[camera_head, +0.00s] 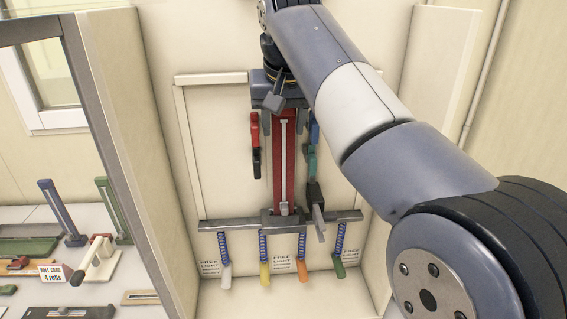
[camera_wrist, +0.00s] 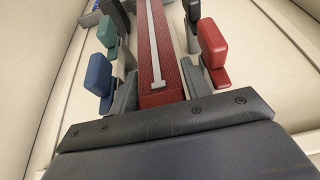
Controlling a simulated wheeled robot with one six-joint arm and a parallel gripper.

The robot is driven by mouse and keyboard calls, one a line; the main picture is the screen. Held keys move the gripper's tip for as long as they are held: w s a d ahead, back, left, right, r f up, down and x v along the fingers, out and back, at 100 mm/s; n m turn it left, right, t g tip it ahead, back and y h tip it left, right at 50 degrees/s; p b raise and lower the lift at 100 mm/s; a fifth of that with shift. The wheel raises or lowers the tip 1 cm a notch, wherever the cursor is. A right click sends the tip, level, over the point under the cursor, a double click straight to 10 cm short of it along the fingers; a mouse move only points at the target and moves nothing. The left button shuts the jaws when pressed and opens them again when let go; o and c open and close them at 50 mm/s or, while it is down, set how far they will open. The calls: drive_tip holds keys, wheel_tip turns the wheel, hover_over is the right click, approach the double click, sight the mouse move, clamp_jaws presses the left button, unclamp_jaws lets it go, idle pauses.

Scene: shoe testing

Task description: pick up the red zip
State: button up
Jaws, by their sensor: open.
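A small red piece (camera_head: 255,128) hangs at the left of a long upright red strip (camera_head: 284,165) with a pale line down its middle. I cannot tell which of these red parts is the zip. My gripper (camera_head: 283,120) is open and empty at the strip's upper part, its dark fingers on either side of the strip. In the wrist view, the gripper (camera_wrist: 157,85) shows with the red strip (camera_wrist: 145,40) running between its fingers. The red block (camera_wrist: 213,42) is just to the right, outside the fingers.
A black piece (camera_head: 256,162) is below the red one. Blue (camera_head: 315,132) and teal (camera_head: 310,158) pieces are right of the strip. A grey rail (camera_head: 235,225) below carries several coloured handles on coils. A cluttered bench is at left; a side wall stands at right.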

drive_tip(key=shift+w+f, duration=0.1)
drive_tip(key=shift+f, duration=0.15)
drive_tip(key=shift+c, duration=0.3)
drive_tip(key=c, duration=0.9)
drive_tip(key=shift+r, duration=0.1)
